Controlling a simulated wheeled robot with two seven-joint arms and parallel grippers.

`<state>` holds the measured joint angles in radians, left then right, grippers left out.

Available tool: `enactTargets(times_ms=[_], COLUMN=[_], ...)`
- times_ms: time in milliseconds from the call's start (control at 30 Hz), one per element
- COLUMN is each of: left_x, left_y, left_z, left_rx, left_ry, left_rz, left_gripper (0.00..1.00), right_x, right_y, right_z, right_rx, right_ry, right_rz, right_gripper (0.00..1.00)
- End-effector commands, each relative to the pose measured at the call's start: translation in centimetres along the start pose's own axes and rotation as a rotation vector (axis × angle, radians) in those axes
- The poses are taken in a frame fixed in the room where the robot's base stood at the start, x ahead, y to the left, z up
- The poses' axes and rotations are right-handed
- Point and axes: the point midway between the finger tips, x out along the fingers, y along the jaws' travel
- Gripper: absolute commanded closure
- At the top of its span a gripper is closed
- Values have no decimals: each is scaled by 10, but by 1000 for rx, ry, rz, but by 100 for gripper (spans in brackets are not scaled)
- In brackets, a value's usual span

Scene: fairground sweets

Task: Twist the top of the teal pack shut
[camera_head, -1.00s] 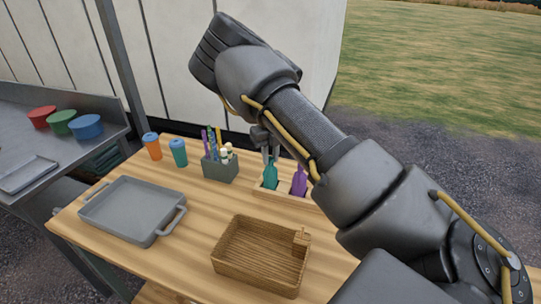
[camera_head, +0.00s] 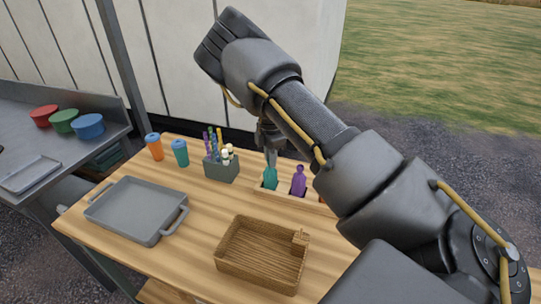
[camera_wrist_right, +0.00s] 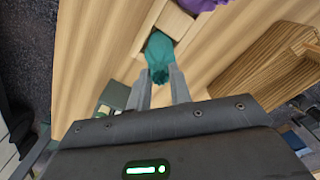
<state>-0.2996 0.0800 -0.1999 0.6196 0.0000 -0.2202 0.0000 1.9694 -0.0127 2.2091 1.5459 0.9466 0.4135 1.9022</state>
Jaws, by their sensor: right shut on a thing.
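The teal pack (camera_head: 269,182) stands upright in the left slot of a small wooden holder (camera_head: 270,197). My right gripper (camera_head: 270,160) comes down over it from above. In the right wrist view, its two fingers (camera_wrist_right: 161,83) sit on either side of the gathered top of the teal pack (camera_wrist_right: 160,52), shut on it. The pack's body spreads out beyond the fingertips. A purple pack (camera_head: 298,182) stands in the slot to the right. How tightly the teal top is twisted is too small to tell. My left gripper is not in view.
A wicker basket (camera_head: 255,284) is at the front of the wooden table, a grey tray (camera_head: 137,238) at its left. A grey caddy of straws and sticks (camera_head: 219,170) stands just left of the holder. Orange (camera_head: 154,149) and teal (camera_head: 180,155) cups stand farther left.

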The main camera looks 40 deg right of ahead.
Motion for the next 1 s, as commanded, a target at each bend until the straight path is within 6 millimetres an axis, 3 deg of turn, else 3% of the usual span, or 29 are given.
enactTargets(times_ms=[300,500,800,833,933,1000], left_x=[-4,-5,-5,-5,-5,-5], left_y=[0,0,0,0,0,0], left_z=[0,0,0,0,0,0], left_rx=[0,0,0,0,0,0], left_ry=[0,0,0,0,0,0], left_rz=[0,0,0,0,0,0], left_gripper=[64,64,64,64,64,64], right_x=[-1,0,0,0,0,0], right_y=[0,0,0,0,0,0], right_z=[0,0,0,0,0,0], right_rx=[595,871,923,922,921,921], right_ry=[2,1,0,0,0,0], right_rz=[0,0,0,0,0,0], right_gripper=[90,90,90,76,63,62])
